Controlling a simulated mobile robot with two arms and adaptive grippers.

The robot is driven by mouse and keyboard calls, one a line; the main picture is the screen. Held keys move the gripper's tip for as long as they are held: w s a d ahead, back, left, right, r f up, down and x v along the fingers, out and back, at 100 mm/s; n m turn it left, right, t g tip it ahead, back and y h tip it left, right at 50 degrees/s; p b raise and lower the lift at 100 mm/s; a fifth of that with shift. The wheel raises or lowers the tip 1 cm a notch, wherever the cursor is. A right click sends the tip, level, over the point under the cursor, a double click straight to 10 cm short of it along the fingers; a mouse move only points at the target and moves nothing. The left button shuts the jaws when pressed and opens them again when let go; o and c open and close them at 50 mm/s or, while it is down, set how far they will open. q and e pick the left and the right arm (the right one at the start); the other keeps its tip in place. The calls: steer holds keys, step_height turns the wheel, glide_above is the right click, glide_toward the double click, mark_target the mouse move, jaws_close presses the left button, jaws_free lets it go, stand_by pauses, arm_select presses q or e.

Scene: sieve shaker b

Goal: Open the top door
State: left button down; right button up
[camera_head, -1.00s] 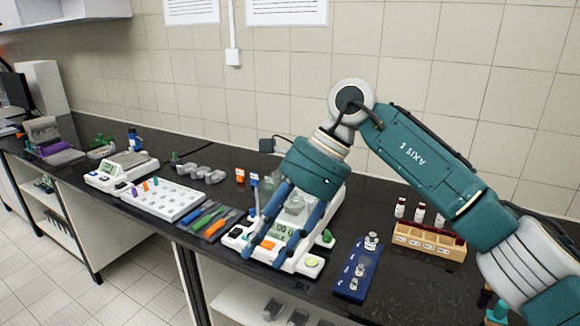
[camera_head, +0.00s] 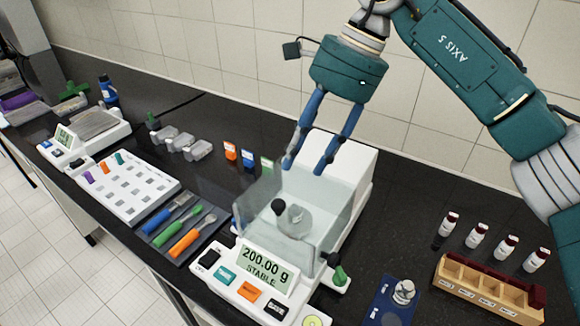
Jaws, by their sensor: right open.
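The white balance (camera_head: 350,165) stands on the black bench with a clear glass weighing chamber (camera_head: 335,215) in front of its rear housing. Its display (camera_head: 264,266) reads 200.00 g STABLE. A metal weight (camera_head: 295,220) is inside the chamber. A dark knob (camera_head: 279,206) shows at the chamber; I cannot tell which panel it belongs to. The clear top door is hard to make out, and I cannot tell how far it is open. My right gripper (camera_head: 304,169) is open and empty, its blue fingers pointing down over the chamber's back part. My left gripper is out of view.
Left of the balance are a tool mat with coloured-handled tools (camera_head: 183,222) and a white tray (camera_head: 117,184). On the right are a blue weight mat (camera_head: 385,306), several vials (camera_head: 477,236) and a wooden rack (camera_head: 490,292). The tiled wall is behind.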

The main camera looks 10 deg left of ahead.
steer(key=p, duration=0.2)
glide_toward(279, 203)
steer(key=x, duration=0.2)
steer(key=shift+s+a+f, duration=0.2)
steer(key=shift+s+f, duration=0.05)
steer(key=shift+s, duration=0.1)
steer(key=x, duration=0.2)
steer(key=p+x, duration=0.1)
steer(key=x, duration=0.1)
steer(key=shift+w+f, duration=0.1)
steer(key=shift+w, duration=0.25)
steer(key=shift+s+a+f, duration=0.2)
steer(key=shift+f, duration=0.45)
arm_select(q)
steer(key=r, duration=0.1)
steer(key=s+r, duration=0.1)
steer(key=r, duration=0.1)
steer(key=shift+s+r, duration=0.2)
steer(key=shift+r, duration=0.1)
arm_select(e)
steer(key=shift+c, duration=1)
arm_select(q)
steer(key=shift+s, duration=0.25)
arm_select(e)
jaws_close()
